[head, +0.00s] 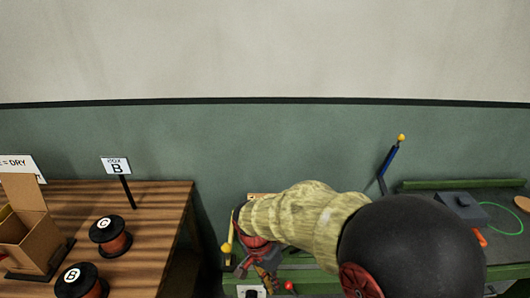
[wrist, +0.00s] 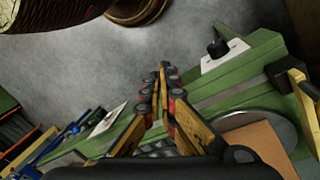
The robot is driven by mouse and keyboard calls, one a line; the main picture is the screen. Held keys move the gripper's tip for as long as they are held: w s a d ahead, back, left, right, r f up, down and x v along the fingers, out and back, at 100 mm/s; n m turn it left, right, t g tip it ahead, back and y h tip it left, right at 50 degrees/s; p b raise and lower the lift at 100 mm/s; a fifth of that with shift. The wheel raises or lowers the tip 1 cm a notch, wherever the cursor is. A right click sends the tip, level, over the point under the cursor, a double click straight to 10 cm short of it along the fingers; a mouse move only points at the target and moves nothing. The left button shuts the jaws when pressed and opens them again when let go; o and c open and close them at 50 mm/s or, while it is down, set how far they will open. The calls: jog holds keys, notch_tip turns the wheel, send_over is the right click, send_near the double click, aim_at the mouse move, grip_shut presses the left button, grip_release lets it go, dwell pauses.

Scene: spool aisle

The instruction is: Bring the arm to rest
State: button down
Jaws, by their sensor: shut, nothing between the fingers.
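My gripper (head: 262,279) shows low in the middle of the head view, at the end of my arm, over the green bench (head: 315,275). Part of it is cut off by the bottom edge. In the wrist view my gripper's two fingers (wrist: 162,72) meet at their tips. They are shut with nothing between them. Bare grey floor and a green machine frame (wrist: 240,72) lie beyond the fingers there. I cannot tell how far the fingertips are from the frame.
At left, a wooden table (head: 165,215) holds spool C (head: 110,236), spool B (head: 80,281), an open carton (head: 38,235) and a sign (head: 117,166). A blue lever (head: 386,168) rises behind my arm. A grey box (head: 460,206) and green ring (head: 500,218) lie at right.

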jog(key=s+d+r+n+t+y, duration=0.1)
jog(key=s+d+r+n+t, duration=0.2)
jog(key=s+d+r, duration=0.3)
jog(key=s+d+r+n+t+y, duration=0.1)
jog(key=s+d+r+n+t, duration=0.2)
jog(key=s+d+r, duration=0.4)
jog(key=d+r+n, duration=0.1)
jog(key=d+r, duration=0.2)
jog(key=r, duration=0.5)
jog(key=shift+d+r+t+y, duration=0.25)
jog(key=shift+d+t+y, duration=0.05)
jog(key=shift+d+t, duration=0.1)
